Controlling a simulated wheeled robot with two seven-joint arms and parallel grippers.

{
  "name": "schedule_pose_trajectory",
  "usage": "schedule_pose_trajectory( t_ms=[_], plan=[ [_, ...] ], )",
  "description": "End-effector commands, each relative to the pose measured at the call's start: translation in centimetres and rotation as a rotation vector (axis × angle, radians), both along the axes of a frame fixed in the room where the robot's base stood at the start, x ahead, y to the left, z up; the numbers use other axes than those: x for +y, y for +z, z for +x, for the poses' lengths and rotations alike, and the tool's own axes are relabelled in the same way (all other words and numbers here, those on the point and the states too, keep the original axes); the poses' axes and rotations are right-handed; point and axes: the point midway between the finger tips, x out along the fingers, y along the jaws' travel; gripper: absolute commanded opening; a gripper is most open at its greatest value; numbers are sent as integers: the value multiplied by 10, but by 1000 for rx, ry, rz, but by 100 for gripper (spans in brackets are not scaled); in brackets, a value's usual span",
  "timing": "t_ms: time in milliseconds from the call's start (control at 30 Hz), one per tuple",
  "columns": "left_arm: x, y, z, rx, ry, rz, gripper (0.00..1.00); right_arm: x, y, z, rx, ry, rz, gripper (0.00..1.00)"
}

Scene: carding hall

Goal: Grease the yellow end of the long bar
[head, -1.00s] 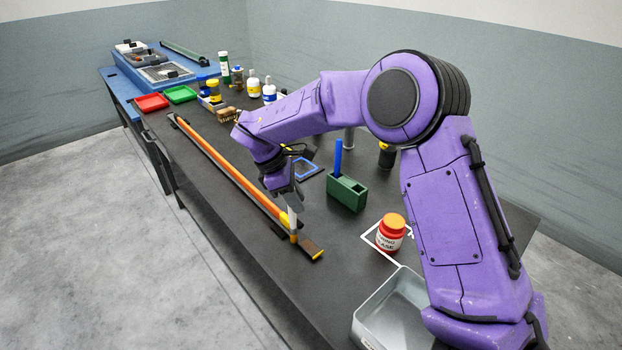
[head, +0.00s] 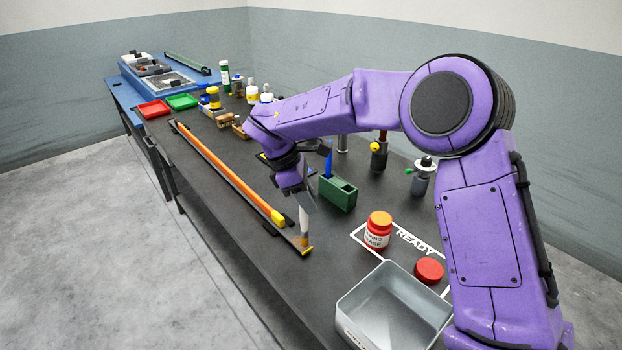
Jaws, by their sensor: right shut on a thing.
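The long orange bar (head: 225,174) lies along the table's near left edge on a dark rail. Its yellow end (head: 277,217) points towards me. My right gripper (head: 300,192) is shut on a pale-handled brush (head: 304,219) with a brownish tip, pointing down. The tip appears just right of the yellow end, over the rail's near end; I cannot tell whether it touches anything. A red grease jar (head: 377,238) with a white label and an orange top surface stands to the right. A red lid (head: 429,270) lies beside it. My left gripper is not in view.
A grey metal tray (head: 352,312) stands at the front. A green block holder (head: 342,198) with a blue-handled tool is behind the brush. Bottles, brushes and red and green trays (head: 154,109) are farther back. Bare table lies between bar and jar.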

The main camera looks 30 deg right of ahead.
Motion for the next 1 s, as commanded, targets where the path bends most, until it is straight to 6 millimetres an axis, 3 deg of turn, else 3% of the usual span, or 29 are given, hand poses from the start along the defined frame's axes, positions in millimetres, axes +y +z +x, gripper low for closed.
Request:
schedule_pose_trajectory(
  t_ms=[500, 1000],
  plan=[
    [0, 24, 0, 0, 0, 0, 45, 0, 46, 0, -2, -1, 0, 0],
    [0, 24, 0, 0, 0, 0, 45, 0, 46, 0, -1, -1, -1, 0]
  ],
)
